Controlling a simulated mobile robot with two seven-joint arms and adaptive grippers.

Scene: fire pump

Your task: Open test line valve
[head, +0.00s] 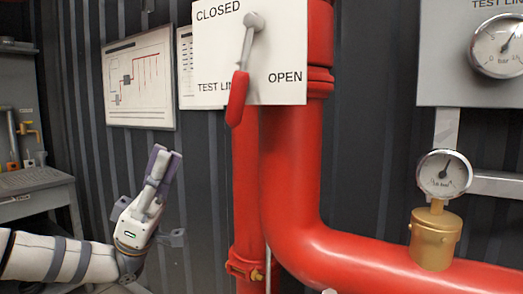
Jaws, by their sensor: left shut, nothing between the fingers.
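The test line valve lever (240,75) has a grey arm and a red grip. It is mounted on a white sign plate (218,55) with CLOSED at the upper left and OPEN at the lower right. My right gripper is not in view.
Thick red pipes (290,180) run down behind the plate and bend right. A pressure gauge (444,174) stands on a brass fitting (434,236); another gauge (497,46) is at the upper right. A bench (35,181) is at the left. Diagram boards hang on the dark wall.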

